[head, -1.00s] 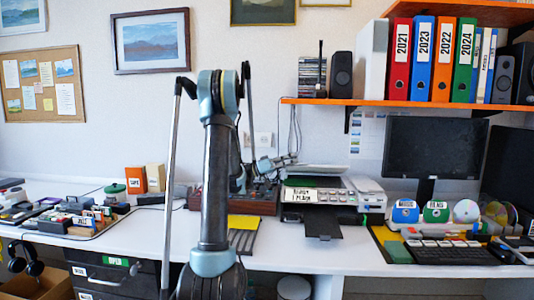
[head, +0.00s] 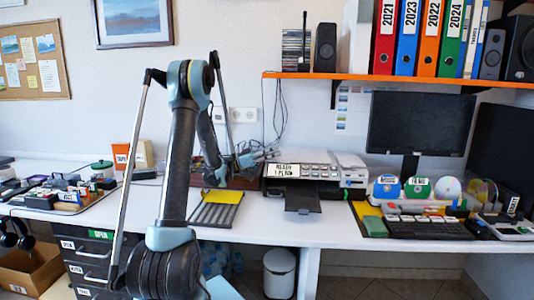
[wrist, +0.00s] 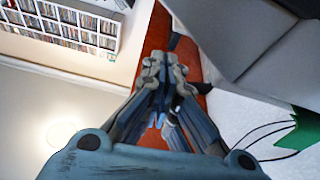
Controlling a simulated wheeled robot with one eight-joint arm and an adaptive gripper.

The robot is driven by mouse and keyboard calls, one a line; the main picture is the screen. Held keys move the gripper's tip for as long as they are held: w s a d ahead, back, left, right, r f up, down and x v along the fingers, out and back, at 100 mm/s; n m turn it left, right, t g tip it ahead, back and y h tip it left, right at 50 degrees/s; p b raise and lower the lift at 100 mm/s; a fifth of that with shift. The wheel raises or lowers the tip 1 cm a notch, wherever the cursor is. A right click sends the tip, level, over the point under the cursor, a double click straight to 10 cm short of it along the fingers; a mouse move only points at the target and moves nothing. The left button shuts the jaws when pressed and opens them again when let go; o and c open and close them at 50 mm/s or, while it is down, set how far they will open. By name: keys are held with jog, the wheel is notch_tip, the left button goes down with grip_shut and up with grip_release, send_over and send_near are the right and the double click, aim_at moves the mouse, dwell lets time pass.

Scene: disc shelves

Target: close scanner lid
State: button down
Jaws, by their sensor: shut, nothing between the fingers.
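The scanner (head: 291,188) is a white and dark machine on the desk, right of my arm in the head view. It has a label on its front, a row of light keys and a black tray sticking out. Its pale lid area (head: 312,156) is small and partly covered, so I cannot tell its angle. My gripper (head: 270,154) is at the scanner's upper left edge. I cannot tell whether it touches the lid. In the wrist view my gripper (wrist: 155,65) is shut and empty, its fingers together.
An orange shelf (head: 400,80) with binders and speakers hangs above the scanner. A monitor (head: 419,122) and keyboard (head: 428,229) stand to its right. A grey tray with yellow (head: 217,208) lies in front left. A bin (head: 280,273) is under the desk.

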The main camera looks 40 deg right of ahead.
dwell(0.3)
jog(key=shift+w+a, duration=0.1)
jog(key=w+a, duration=0.9)
jog(key=shift+w+f, duration=0.2)
jog(key=shift+f, duration=0.05)
jog(key=shift+a+r, duration=0.1)
